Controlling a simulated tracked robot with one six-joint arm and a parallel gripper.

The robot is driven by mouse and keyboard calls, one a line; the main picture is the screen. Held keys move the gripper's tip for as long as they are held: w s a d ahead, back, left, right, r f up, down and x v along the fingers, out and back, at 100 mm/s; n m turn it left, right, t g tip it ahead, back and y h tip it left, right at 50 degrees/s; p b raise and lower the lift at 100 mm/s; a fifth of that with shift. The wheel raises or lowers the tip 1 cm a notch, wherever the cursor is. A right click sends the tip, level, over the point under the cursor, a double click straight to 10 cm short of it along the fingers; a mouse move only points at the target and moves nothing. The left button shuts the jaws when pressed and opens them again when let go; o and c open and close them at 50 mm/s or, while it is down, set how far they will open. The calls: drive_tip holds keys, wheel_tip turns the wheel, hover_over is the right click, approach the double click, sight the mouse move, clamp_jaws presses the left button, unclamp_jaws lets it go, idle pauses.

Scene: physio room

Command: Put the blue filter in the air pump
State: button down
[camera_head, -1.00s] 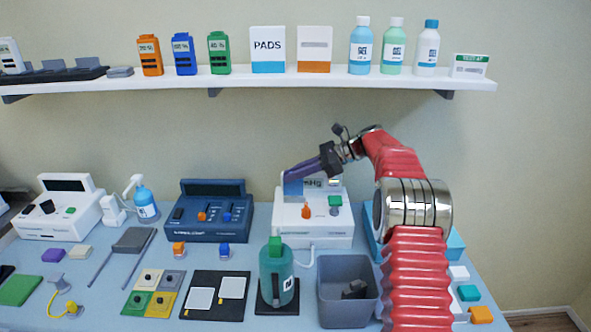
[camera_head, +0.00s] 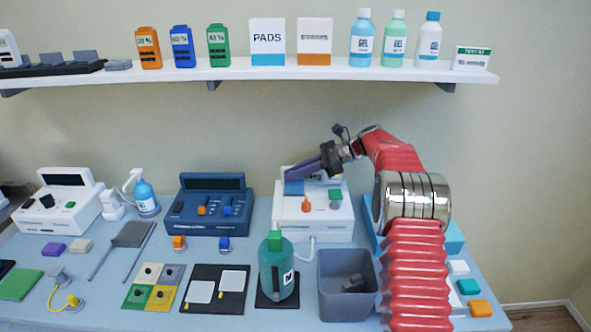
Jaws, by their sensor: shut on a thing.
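My gripper (camera_head: 291,174), with long purple fingers, reaches in from the right over the white machine (camera_head: 340,222) with a hose at its front, probably the air pump. It is shut on a flat blue piece (camera_head: 294,187), which looks like the blue filter. The blue piece hangs below the fingertips at the machine's upper left, in front of its display. I cannot tell whether it touches the machine or sits in a slot. An orange knob (camera_head: 306,204) and a green knob (camera_head: 335,195) are on the machine, to the right of the blue piece.
A navy console (camera_head: 210,222) stands left of the white machine. In front are a green canister (camera_head: 276,268) and a grey bin (camera_head: 347,312). A shelf (camera_head: 250,78) with boxes and bottles runs above. Small coloured blocks, one orange (camera_head: 481,309), lie at right.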

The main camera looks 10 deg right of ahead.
sight(295, 181)
drive_tip(key=shift+f, duration=2.2)
drive_tip(key=shift+s+f, duration=0.15)
drive_tip(key=shift+f, duration=0.15)
drive_tip(key=shift+s+d+f, duration=0.15)
drive_tip(key=shift+d, duration=0.05)
drive_tip(key=shift+r, duration=1)
drive_tip(key=shift+w+a+r, duration=0.15)
drive_tip(key=shift+w+a, duration=0.05)
drive_tip(key=shift+w, duration=0.15)
idle(0.6)
drive_tip(key=shift+f, duration=0.35)
idle(1.3)
drive_tip(key=shift+r, duration=0.8)
idle(0.9)
